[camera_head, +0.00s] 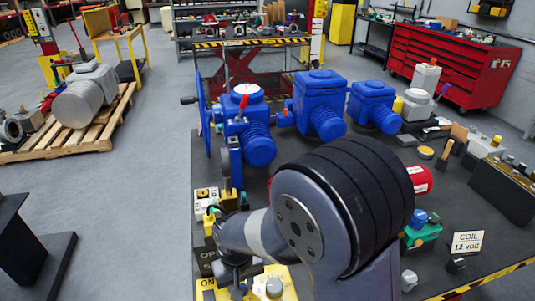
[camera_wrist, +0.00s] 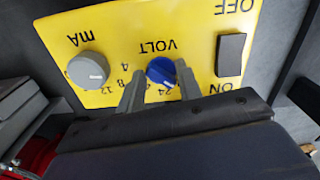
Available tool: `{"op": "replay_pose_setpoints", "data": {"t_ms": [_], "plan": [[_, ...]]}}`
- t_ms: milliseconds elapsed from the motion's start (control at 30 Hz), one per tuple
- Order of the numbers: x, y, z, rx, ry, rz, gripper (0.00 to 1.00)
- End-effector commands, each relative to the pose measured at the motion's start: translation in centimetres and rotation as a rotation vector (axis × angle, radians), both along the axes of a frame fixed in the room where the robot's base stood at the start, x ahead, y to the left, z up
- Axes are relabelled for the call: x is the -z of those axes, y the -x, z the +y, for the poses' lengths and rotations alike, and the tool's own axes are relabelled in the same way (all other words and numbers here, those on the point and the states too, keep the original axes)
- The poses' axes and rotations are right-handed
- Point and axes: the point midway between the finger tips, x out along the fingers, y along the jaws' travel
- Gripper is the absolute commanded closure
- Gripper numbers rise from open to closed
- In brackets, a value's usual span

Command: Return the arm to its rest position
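My arm (camera_head: 345,205) reaches over the dark worktable in the head view, bent down toward a yellow control panel (camera_head: 285,271) at the bottom. In the wrist view, the panel (camera_wrist: 115,30) shows upside down, with a blue VOLT knob (camera_wrist: 161,72), a grey mA knob (camera_wrist: 88,70) and a black ON/OFF switch (camera_wrist: 230,54). My gripper (camera_wrist: 161,70) has its two fingers apart, one on each side of the blue knob. Narrow gaps seem to show beside the knob; I cannot tell whether either finger touches it. In the head view, my arm hides most of the panel.
Blue valve actuators (camera_head: 320,105) stand at the table's back. A red can (camera_head: 420,179), a green-based device (camera_head: 422,236) and a COIL 12 volt sign (camera_head: 467,243) are to the right. A wooden pallet (camera_head: 95,135) lies on the left floor. A red tool cabinet (camera_head: 450,62) stands behind.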

Motion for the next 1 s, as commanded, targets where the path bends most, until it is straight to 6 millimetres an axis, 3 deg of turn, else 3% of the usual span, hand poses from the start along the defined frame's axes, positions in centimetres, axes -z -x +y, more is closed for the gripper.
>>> {"op": "replay_pose_setpoints", "data": {"t_ms": [233, 700, 1000], "plan": [[-0.5, 0.0, 0.1, 0.179, -0.002, -0.001, 0.66], [-8.6, 0.0, 0.1, 0.171, -0.002, -0.003, 0.66], [-10.8, 0.0, 0.1, 0.171, 0.0, 0.0, 0.66]]}}
